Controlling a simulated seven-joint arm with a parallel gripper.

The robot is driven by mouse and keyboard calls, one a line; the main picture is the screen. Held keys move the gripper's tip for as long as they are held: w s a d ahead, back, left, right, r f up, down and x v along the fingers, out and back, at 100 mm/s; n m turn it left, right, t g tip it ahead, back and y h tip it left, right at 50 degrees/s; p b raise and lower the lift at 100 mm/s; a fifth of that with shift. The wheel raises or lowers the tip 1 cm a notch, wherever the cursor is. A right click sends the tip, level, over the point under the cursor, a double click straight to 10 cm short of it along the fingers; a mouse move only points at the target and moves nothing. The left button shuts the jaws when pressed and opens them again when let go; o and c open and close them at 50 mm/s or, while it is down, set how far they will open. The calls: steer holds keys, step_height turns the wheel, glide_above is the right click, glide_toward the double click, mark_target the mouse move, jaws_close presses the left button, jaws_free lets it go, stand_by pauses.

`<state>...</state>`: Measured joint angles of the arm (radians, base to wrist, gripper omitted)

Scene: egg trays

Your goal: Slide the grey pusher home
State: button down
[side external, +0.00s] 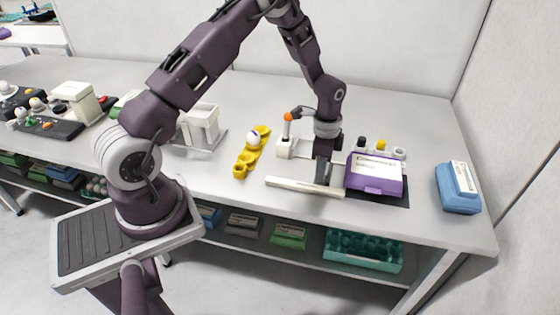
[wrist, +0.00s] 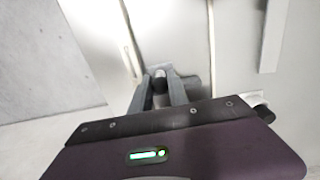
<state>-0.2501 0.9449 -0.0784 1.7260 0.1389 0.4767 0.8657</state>
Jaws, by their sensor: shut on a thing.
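My gripper (side external: 322,182) is low over the table, between a long cream bar (side external: 300,187) and a purple carton (side external: 376,176). In the wrist view my gripper's fingers (wrist: 160,92) are closed around a small dark upright knob (wrist: 160,83). A grey piece (wrist: 192,86) lies just behind the knob; it looks like the grey pusher, with the knob on it. My gripper hides most of the pusher in the side view, and how far it has slid cannot be told. The carton's front is turned to the camera and it stands upright on a dark mat (side external: 398,198).
A yellow egg tray (side external: 240,170) holding a white egg (side external: 253,139) is to the left. A white post with an orange top (side external: 288,118) stands behind the bar. Small cups (side external: 399,153) are behind the carton. A blue box (side external: 458,187) is at the right. The front table edge is close.

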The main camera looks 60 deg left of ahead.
steer(key=shift+s+a, duration=4.3)
steer(key=shift+a, duration=0.05)
steer(key=c, duration=1.3)
jaws_free()
step_height(320, 180, up, 15)
steer(key=shift+f, duration=0.2)
steer(key=shift+r, duration=0.1)
steer(key=shift+r, duration=1.65)
steer(key=shift+f, duration=1.75)
